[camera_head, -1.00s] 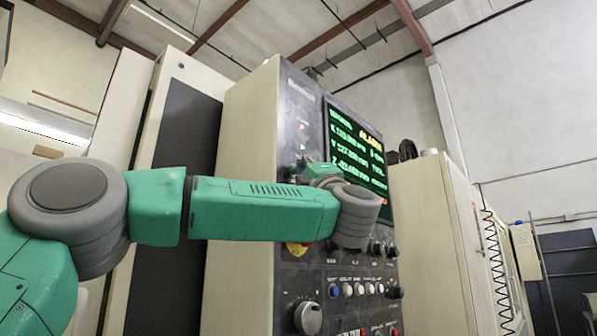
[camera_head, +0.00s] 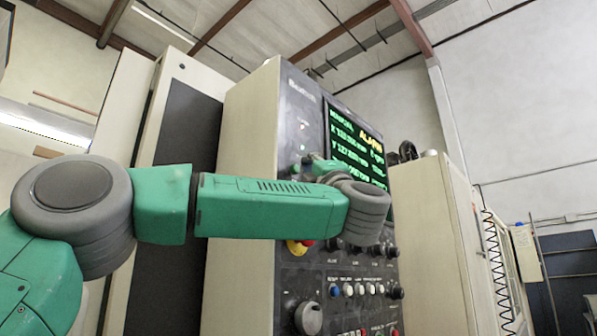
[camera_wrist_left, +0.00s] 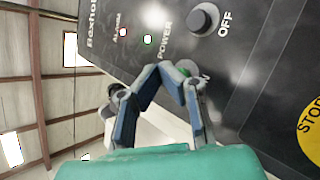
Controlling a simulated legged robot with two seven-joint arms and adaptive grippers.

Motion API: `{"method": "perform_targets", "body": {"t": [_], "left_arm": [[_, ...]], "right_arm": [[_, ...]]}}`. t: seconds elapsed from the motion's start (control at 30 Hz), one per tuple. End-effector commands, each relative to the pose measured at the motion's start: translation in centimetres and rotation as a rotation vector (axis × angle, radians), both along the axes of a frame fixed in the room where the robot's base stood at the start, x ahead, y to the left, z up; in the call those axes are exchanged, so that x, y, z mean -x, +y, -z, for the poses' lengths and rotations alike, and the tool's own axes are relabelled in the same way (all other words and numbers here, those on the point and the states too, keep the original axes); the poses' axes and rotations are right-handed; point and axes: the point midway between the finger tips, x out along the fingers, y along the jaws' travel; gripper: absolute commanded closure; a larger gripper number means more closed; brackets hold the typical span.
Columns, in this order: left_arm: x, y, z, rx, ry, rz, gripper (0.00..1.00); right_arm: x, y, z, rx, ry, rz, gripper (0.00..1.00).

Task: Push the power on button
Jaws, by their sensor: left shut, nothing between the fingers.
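The control panel (camera_head: 290,280) of the machine faces me, with the word POWER and an OFF label in the left wrist view. A black round knob-like button (camera_wrist_left: 205,19) sits beside OFF. A green button (camera_wrist_left: 206,71) shows partly behind the fingertips of my left gripper (camera_wrist_left: 176,68). The fingers are shut and empty, with their tips at or very close to this button; contact cannot be told. In the head view my left gripper (camera_head: 304,164) is mostly hidden behind my forearm, at the panel's upper left. My right gripper is not in view.
A lit screen (camera_head: 356,150) with green text and ALARM is right of my gripper. A red and yellow stop button (camera_head: 298,246) sits below my forearm; its yellow ring (camera_wrist_left: 312,130) shows in the wrist view. Knobs and a grey dial (camera_head: 308,318) are lower down.

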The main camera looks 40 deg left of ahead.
Motion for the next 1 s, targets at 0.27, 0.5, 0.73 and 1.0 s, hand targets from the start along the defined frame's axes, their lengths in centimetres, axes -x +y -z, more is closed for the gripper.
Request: {"method": "perform_targets", "body": {"t": [0.27, 0.5, 0.73, 1.0], "left_arm": [[0.1, -1.5, 0.0, -0.001, 0.001, 0.001, 1.0], [0.3, -4.0, 0.0, -0.001, 0.0, 0.002, 1.0], [0.4, -5.0, 0.0, 0.001, 0.001, 0.0, 1.0], [0.4, -5.0, 0.0, 0.0, 0.001, 0.001, 1.0]], "right_arm": [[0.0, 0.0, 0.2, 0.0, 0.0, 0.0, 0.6], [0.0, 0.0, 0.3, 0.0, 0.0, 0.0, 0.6], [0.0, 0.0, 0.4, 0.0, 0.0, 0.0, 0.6], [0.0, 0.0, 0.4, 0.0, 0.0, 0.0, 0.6]]}}
